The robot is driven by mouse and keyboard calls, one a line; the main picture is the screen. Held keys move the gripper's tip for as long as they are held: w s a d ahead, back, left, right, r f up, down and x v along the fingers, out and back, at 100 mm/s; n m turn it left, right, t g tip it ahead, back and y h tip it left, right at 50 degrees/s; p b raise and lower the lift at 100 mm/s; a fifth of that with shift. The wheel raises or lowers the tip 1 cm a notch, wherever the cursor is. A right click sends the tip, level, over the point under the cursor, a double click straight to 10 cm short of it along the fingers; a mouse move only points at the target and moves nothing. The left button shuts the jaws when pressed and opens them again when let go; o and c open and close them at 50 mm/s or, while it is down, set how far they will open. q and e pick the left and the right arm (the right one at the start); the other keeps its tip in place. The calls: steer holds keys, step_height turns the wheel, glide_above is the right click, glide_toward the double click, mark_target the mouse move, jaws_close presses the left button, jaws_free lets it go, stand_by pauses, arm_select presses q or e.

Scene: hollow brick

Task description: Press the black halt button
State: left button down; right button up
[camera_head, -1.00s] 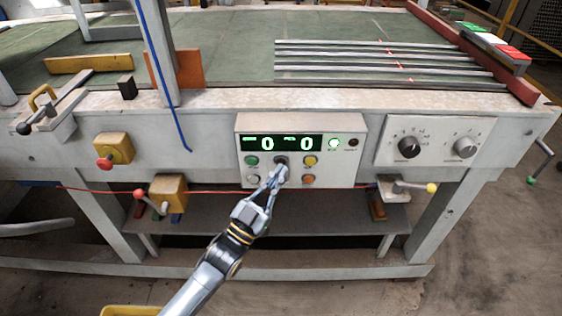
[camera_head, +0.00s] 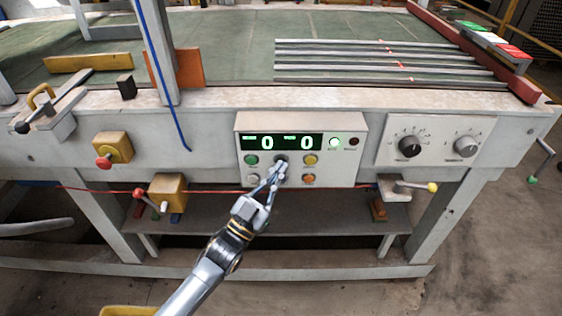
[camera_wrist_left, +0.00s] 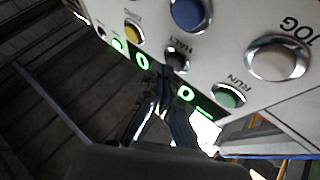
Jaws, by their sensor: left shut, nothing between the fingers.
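The black halt button (camera_head: 281,159) sits in the top row of the control panel (camera_head: 350,121), between a green button (camera_head: 251,160) and a yellow button (camera_head: 310,160). My left gripper (camera_head: 278,167) is shut and empty, its fingertips at the lower edge of the halt button. I cannot tell whether they touch it. The blue button (camera_wrist_left: 190,13) and green RUN button (camera_wrist_left: 229,96) are clear of the fingers. My right gripper is not in view.
The panel display (camera_head: 283,143) reads 0 and 0. A green-lit lamp (camera_head: 333,142) and a dark lamp (camera_head: 353,142) are beside it. White (camera_head: 253,179) and orange (camera_head: 308,179) buttons flank my fingers. A knob panel (camera_head: 435,141) is to the right, a lever (camera_head: 408,186) below.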

arm_select(q)
steer(key=shift+w, duration=0.35)
stand_by(0.6)
steer(key=shift+s, duration=0.85)
steer(key=shift+p, duration=0.3)
steer(key=s+p, duration=0.2)
steer(key=s, duration=0.3)
stand_by(0.6)
